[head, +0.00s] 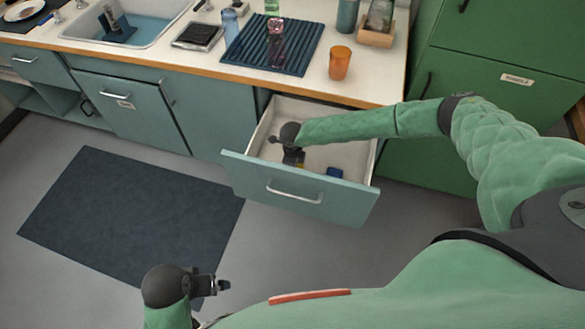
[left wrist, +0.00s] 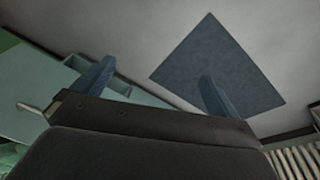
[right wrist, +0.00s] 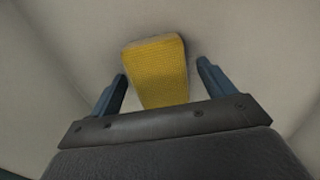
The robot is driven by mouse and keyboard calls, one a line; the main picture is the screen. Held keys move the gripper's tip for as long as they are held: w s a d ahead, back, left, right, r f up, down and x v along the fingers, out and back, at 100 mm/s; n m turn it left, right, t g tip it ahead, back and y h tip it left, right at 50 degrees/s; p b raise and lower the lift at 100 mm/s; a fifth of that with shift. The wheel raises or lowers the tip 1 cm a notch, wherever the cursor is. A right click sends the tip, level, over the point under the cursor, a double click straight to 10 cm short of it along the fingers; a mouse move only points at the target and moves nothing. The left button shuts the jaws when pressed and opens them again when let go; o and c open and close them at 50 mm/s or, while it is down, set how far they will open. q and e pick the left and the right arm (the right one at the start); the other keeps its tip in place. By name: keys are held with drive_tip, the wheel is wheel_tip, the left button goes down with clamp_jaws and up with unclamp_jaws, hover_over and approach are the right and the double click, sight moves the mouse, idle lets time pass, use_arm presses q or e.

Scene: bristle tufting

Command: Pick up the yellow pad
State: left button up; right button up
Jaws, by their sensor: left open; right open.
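The yellow pad (right wrist: 158,62) lies on the pale floor of the open drawer (head: 268,190). In the right wrist view it sits between the two blue fingers of my right gripper (right wrist: 161,70), with a visible gap on each side. In the head view my right gripper (head: 294,160) reaches down into the drawer and hides most of the pad. My right gripper is open and empty. My left gripper (head: 220,285) is open and empty above the floor in front of the cabinets. It also shows in the left wrist view (left wrist: 156,72).
A small dark blue item (head: 334,173) lies in the drawer, right of my right gripper. The drawer's walls surround that gripper. The counter above holds a ribbed blue mat (head: 245,50), an orange cup (head: 340,63) and a sink (head: 140,35). A dark floor mat (head: 120,215) lies at left.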

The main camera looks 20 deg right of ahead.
drive_tip(key=shift+c, duration=0.2)
drive_tip(key=c, duration=1)
drive_tip(key=shift+r, duration=0.1)
wheel_tip(320, 180, up, 9)
drive_tip(key=shift+r+b, duration=0.1)
drive_tip(key=shift+b, duration=0.95)
drive_tip(key=shift+r, duration=0.35)
drive_tip(key=o, duration=0.4)
use_arm(q)
drive_tip(key=shift+t+h, duration=0.3)
drive_tip(key=shift+t, duration=0.1)
drive_tip(key=d+f, duration=0.1)
drive_tip(key=w+d+f, duration=0.1)
drive_tip(key=f, duration=0.1)
drive_tip(key=shift+w+d+f, duration=0.15)
drive_tip(key=shift+d, duration=0.2)
use_arm(e)
drive_tip(key=c, duration=0.3)
